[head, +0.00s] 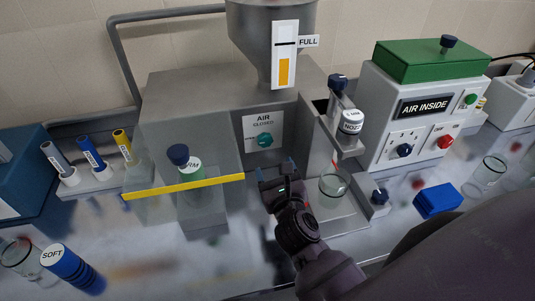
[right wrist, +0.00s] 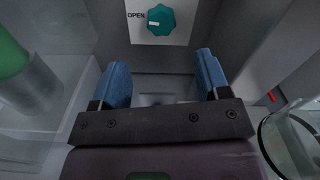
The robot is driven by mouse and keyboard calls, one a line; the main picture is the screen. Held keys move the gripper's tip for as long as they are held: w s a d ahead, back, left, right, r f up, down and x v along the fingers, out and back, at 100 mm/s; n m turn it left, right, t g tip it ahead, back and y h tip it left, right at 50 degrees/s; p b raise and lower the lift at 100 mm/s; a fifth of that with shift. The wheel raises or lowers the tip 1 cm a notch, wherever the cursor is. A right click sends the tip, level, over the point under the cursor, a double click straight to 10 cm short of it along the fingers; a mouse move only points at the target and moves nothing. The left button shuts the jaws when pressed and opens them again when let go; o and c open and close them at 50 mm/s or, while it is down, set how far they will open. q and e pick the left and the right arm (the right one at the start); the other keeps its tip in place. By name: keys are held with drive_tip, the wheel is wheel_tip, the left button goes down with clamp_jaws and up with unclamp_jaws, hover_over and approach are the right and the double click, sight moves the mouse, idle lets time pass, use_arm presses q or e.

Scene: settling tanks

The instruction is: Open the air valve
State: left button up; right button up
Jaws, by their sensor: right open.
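The air valve is a teal faceted knob (head: 264,140) on a white plate (head: 263,121) marked AIR and CLOSED, on the front of the grey machine. In the right wrist view the knob (right wrist: 161,20) is at the top, with the word OPEN to its left and a small white mark on its face. My right gripper (head: 276,172) is open and empty, just below and in front of the plate. Its two blue fingers (right wrist: 163,72) are apart, and the knob lies beyond their tips, not touched. My left gripper is not in view.
A glass beaker (head: 333,186) stands close on the right, under a nozzle holder. A hopper (head: 257,40) with a FULL gauge is above.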

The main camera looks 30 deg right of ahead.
sight(266, 141)
drive_tip(key=w+d+m, duration=0.1)
drive_tip(key=w, duration=0.2)
drive_tip(key=w+m, duration=0.1)
drive_tip(key=w, duration=0.2)
drive_tip(key=w+d+m+b, duration=0.1)
drive_tip(key=w, duration=0.2)
drive_tip(key=shift+w+d+m, duration=0.1)
drive_tip(key=shift+d+m, duration=0.25)
drive_tip(key=shift+m, duration=0.05)
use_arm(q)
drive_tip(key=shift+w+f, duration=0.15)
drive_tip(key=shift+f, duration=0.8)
use_arm(e)
drive_tip(key=shift+w+d, duration=0.2)
drive_tip(key=shift+w, duration=0.5)
